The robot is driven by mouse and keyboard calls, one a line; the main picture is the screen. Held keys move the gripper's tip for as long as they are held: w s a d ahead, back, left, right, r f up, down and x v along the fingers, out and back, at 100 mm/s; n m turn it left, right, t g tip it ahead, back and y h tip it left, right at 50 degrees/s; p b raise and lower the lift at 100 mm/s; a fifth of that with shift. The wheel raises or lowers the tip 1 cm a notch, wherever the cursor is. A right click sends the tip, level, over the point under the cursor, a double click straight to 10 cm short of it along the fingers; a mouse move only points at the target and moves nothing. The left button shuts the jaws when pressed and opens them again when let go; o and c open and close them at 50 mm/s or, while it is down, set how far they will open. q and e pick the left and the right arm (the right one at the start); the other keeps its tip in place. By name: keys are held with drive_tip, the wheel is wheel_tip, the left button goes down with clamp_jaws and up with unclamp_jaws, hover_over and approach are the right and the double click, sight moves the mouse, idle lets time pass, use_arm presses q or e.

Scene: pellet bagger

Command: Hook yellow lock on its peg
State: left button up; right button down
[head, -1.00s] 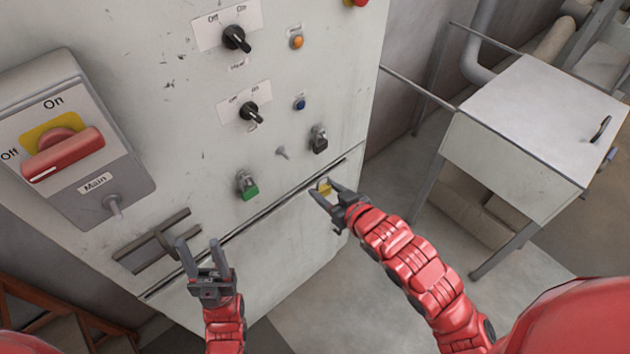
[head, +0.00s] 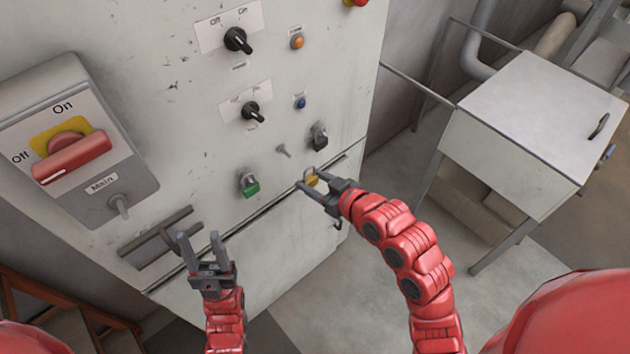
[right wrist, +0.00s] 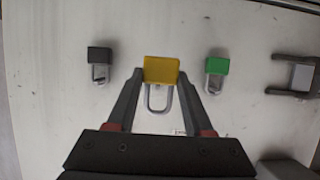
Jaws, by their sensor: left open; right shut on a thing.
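The yellow lock (head: 312,180) is held between the fingertips of my right gripper (head: 313,187), in front of the cabinet face. In the right wrist view the yellow lock (right wrist: 161,70) sits between the two fingers, its shackle pointing toward the gripper body. A bare peg (head: 283,151) stands out from the cabinet between the green lock (head: 250,187) and the black lock (head: 319,137); in the head view it lies up and left of the yellow lock. In the wrist view the peg is hidden. My left gripper (head: 203,244) is open and empty, low at the left.
The cabinet (head: 190,120) carries two black knobs, an orange and a blue button, and the red Main switch (head: 72,155). A grey handle (head: 156,237) sticks out near my left gripper. A white box on legs (head: 540,110) stands at the right.

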approach(282, 159)
drive_tip(key=shift+x, duration=2.35)
drive_tip(key=shift+w+a+f+b, duration=0.15)
drive_tip(key=shift+f+b, duration=0.05)
drive_tip(key=shift+b, duration=0.45)
drive_tip(key=shift+w+a+f+b, duration=0.2)
drive_tip(key=shift+w+b, duration=0.15)
drive_tip(key=shift+b, duration=0.25)
drive_tip(key=shift+r, duration=0.1)
drive_tip(key=shift+c, duration=1.1)
unclamp_jaws()
